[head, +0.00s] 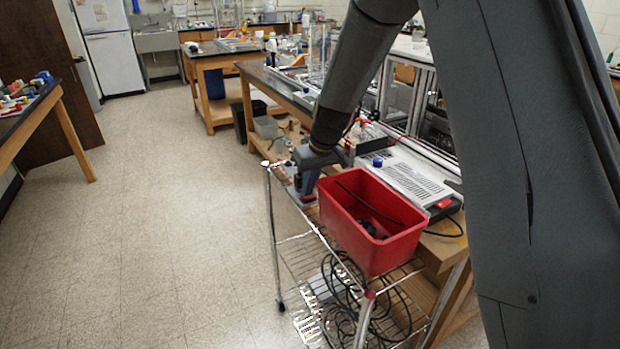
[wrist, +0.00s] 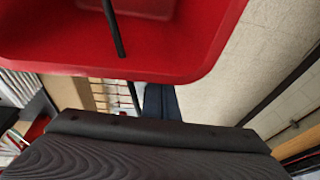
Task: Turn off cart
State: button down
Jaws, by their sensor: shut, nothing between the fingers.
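The cart (head: 279,238) is a wire-shelf trolley with metal posts, standing in front of a wooden lab bench. A red bin (head: 365,246) sits on its top and holds a dark cable and small dark items. The red bin also fills the top of the wrist view (wrist: 60,52). My gripper (head: 305,192) points down at the cart's far end, just left of the bin. Its dark fingers show below the bin's rim in the wrist view (wrist: 161,100). They are shut and empty. I cannot make out a switch on the cart; the spot under my fingertips is partly hidden.
Black cables (head: 345,300) lie coiled on the cart's lower shelf. A pale vented device (head: 412,183) with a red part sits on the bench behind the bin. Open floor (head: 170,230) lies left of the cart. Another table (head: 45,110) stands far left.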

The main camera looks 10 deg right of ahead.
dwell(0.3)
jog(key=shift+a+f+b, duration=0.25)
jog(key=shift+f+b, duration=0.2)
jog(key=shift+b, duration=0.1)
jog(key=shift+s+r, duration=0.1)
jog(key=shift+d, duration=0.15)
jog(key=shift+w+d+r, duration=0.1)
jog(key=shift+w+d, duration=0.2)
jog(key=shift+d, duration=0.3)
jog(key=shift+r, duration=0.1)
jog(key=r, duration=0.1)
jog(key=r+p, duration=0.1)
jog(key=r, duration=0.1)
jog(key=d+r, duration=0.1)
jog(key=shift+w+d+r+p, duration=0.1)
jog(key=shift+w+r+p, duration=0.15)
jog(key=shift+r+p, duration=0.15)
jog(key=b+v, duration=0.2)
jog(key=v, duration=0.7)
jog(key=shift+b, duration=0.4)
